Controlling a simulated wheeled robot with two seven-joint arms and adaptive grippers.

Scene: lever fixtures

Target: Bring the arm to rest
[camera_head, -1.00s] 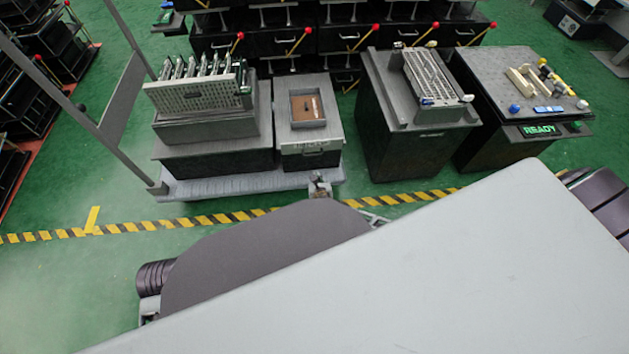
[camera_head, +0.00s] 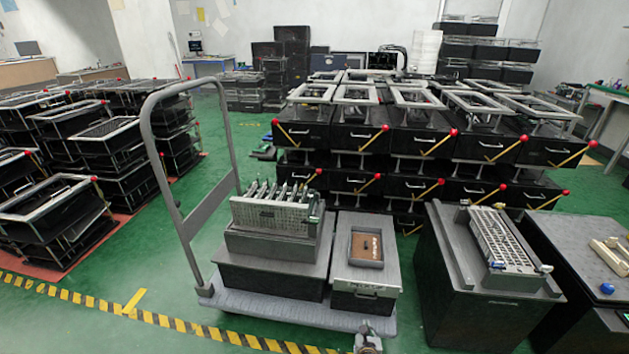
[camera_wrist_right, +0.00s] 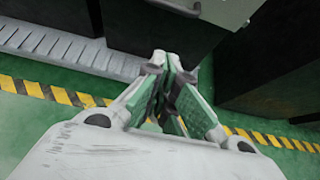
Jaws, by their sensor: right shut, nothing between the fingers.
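My right gripper (camera_wrist_right: 172,65) is shut with nothing between its green-padded fingers in the right wrist view. It points toward the floor and the near edge of a grey cart (camera_wrist_right: 60,44). In the head view only a small piece that looks like the tip of this gripper (camera_head: 368,343) shows at the bottom edge, in front of the cart (camera_head: 280,318). The rest of the right arm is out of the head view. My left gripper is in neither view.
The cart carries a slotted rack (camera_head: 275,216) and a box with a brown recess (camera_head: 366,248). A dark cabinet (camera_head: 480,318) stands to its right. Stacked black drawers with red-knobbed levers (camera_head: 420,142) stand behind. Green floor (camera_head: 70,325) is open at lower left.

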